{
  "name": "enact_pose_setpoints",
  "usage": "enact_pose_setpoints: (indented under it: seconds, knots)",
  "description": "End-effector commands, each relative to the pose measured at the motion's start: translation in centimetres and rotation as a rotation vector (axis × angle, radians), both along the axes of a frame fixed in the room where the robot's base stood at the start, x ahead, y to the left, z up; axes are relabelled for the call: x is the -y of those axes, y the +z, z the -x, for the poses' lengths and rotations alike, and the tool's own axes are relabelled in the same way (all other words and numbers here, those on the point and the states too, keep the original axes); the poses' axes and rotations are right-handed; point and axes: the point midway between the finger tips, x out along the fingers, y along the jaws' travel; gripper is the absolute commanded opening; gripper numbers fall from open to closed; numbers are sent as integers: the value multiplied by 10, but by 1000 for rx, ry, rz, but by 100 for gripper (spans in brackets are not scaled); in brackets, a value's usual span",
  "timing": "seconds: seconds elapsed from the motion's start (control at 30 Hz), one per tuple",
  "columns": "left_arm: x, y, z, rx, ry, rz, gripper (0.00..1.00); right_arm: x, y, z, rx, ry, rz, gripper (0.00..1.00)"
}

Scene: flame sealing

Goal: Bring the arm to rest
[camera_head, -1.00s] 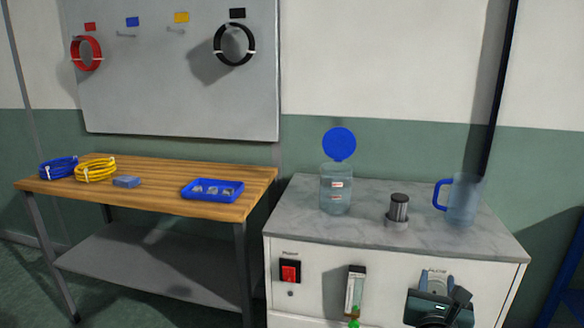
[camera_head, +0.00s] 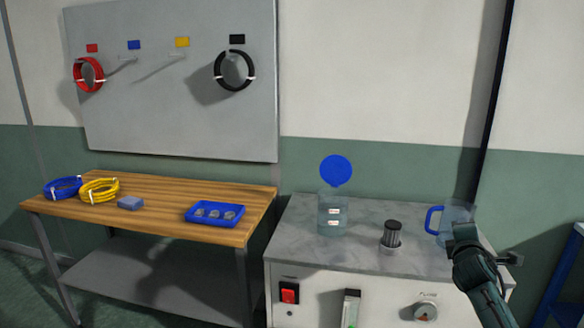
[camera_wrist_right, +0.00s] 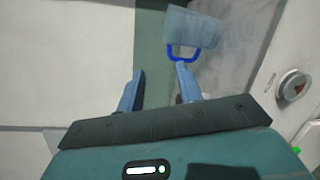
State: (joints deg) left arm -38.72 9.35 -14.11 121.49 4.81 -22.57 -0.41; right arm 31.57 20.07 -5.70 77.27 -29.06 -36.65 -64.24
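My right gripper (camera_head: 468,236) is raised near the right front edge of the marble-topped cabinet (camera_head: 292,245), in front of the clear pitcher with a blue handle (camera_head: 458,213). In the right wrist view my right gripper (camera_wrist_right: 160,88) has its two blue fingers apart with nothing between them. The pitcher (camera_wrist_right: 190,28) shows there beyond the fingertips, with its handle near the right-hand finger. The flame knob (camera_head: 426,311) on the cabinet front is uncovered, and it also shows at the right of the wrist view (camera_wrist_right: 294,86). My left gripper is not in view.
A clear bottle (camera_head: 332,212) with a blue disc (camera_head: 336,170) and a dark cylindrical burner (camera_head: 391,233) stand on the cabinet top. A red switch (camera_head: 289,293) and a flow tube (camera_head: 351,308) are on its front. A wooden table (camera_head: 160,217) holds coils and a blue tray (camera_head: 214,213).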

Motion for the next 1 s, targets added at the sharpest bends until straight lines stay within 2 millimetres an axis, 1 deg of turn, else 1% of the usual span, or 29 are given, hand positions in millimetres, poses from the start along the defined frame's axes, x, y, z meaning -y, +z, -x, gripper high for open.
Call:
enact_pose_setpoints:
  seconds: [0.03,0.1,0.2,0.4,0.5,0.53,0.6,0.67,0.7,0.77,0.8,0.87,0.9,0.97,1.0]
  knots:
    - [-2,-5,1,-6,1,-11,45,-9,-1,-4,77,26,-176,36]
    - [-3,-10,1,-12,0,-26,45,-20,-1,-8,175,55,-427,36]
    - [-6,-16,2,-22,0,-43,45,-34,0,-13,287,85,-744,36]
    - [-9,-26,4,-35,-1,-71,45,-54,6,-18,437,116,-1261,36]
    - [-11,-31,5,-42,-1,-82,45,-62,10,-19,494,123,-1495,36]
    - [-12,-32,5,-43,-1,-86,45,-65,9,-19,503,123,-1556,36]
    - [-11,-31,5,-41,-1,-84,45,-81,-26,-2,445,109,-1545,36]
    - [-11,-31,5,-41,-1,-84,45,-94,-47,10,409,104,-1552,36]
    - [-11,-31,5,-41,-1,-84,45,-102,-61,20,384,99,-1557,36]
    - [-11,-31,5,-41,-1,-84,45,-114,-83,35,347,91,-1567,36]
    - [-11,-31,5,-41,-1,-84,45,-123,-99,48,318,83,-1574,36]
    - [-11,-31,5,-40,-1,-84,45,-138,-123,69,272,71,-1589,36]
    - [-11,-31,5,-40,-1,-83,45,-149,-140,86,240,63,-1601,36]
    - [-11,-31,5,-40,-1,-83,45,-166,-165,115,188,45,-1621,36]
    - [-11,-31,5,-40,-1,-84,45,-178,-181,137,151,32,-1639,36]
